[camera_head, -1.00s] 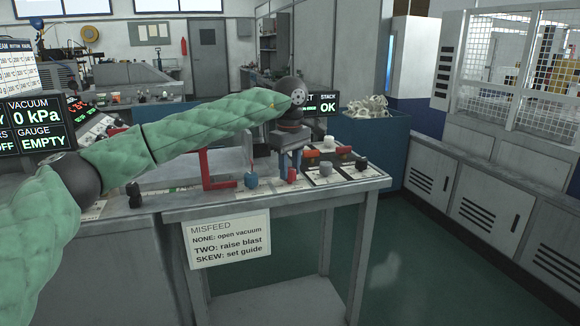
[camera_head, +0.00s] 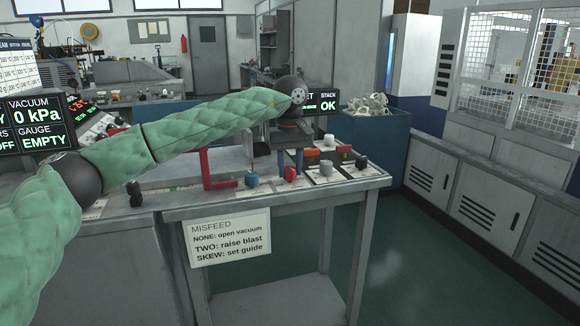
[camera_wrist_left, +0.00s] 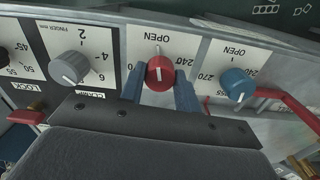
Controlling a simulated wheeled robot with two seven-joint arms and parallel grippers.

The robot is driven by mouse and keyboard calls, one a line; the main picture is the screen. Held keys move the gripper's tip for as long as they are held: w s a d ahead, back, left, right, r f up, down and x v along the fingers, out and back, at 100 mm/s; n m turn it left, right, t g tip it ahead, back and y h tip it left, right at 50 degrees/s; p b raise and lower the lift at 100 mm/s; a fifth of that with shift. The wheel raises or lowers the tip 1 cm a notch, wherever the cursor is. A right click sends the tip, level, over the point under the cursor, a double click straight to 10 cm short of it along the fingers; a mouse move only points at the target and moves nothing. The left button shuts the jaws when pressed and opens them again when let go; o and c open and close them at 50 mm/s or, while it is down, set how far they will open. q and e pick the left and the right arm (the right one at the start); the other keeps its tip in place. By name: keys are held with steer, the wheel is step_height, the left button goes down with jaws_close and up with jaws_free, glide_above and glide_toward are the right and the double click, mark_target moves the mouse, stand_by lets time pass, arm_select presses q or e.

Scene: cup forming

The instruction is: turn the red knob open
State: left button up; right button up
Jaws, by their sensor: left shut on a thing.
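The red knob (camera_head: 291,174) sits on a white label plate at the front of the bench. In the left wrist view the red knob (camera_wrist_left: 160,73) has a white mark running up and down the picture, and its plate reads OPEN, upside down, above it. My left gripper (camera_head: 290,167) points down at the knob. Its two blue fingers stand on either side of the knob and are shut on it. My right gripper is in neither view.
A blue knob (camera_wrist_left: 238,83) with its own OPEN plate and a grey knob (camera_wrist_left: 69,68) flank the red one. A red bracket (camera_head: 211,172) stands left of the gripper. A MISFEED sign (camera_head: 229,238) hangs below the bench edge.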

mark_target(290, 168)
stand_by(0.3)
arm_select(q)
steer(key=o, duration=1)
steer(key=shift+r, duration=0.1)
steer(key=shift+w+r, duration=0.1)
steer(key=shift+r, duration=0.45)
step_height(290, 168, up, 6)
steer(key=shift+r, duration=0.25)
